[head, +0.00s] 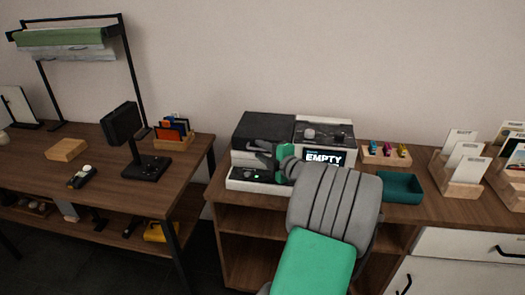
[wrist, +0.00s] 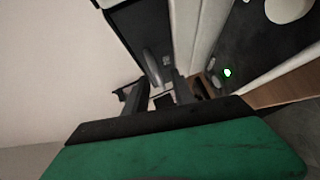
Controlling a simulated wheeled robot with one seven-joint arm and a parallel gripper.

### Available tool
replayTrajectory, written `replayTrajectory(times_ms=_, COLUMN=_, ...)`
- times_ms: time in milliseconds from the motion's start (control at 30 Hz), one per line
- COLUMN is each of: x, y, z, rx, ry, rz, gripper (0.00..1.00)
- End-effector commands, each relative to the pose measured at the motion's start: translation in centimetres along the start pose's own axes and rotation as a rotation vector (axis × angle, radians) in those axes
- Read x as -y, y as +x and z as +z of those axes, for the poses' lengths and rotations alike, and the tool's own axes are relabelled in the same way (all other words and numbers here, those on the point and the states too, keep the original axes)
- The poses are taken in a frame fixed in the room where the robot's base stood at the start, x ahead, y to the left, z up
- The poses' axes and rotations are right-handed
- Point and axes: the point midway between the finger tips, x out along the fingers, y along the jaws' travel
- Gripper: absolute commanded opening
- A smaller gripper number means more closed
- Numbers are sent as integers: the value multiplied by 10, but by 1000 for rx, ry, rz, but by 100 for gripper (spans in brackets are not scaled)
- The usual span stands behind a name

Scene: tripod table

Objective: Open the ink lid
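A white and black printer (head: 326,134) stands on the wooden cabinet, its screen (head: 325,158) reading "EMPTY". A black lid-like top (head: 264,126) covers its left part and looks closed. I cannot tell for sure that this is the ink lid. My gripper (head: 262,154) is in front of the printer's left part, just below that top's front edge. In the wrist view my gripper (wrist: 158,94) has its fingers apart with nothing seen between them. A dark panel (wrist: 138,30) with a grey rounded piece (wrist: 152,66) lies just beyond the fingers. Contact cannot be told.
A wooden holder (head: 372,157) with small colored bottles and a teal tray (head: 400,187) stand right of the printer. Card stands (head: 459,188) are further right. A desk (head: 110,185) with a scanner-like stand (head: 147,168) is at left, across a gap.

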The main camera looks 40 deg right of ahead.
Motion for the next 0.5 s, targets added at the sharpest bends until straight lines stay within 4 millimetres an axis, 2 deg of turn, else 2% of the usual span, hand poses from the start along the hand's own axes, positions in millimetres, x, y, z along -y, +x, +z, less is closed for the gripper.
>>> replayTrajectory(times_ms=67, x=0, y=0, z=0, rx=0, ry=0, rz=0, gripper=31)
replayTrajectory(times_ms=433, x=0, y=0, z=0, rx=0, ry=1, rz=0, gripper=0)
replayTrajectory(times_ms=500, x=0, y=0, z=0, rx=0, ry=1, rz=-1, gripper=0)
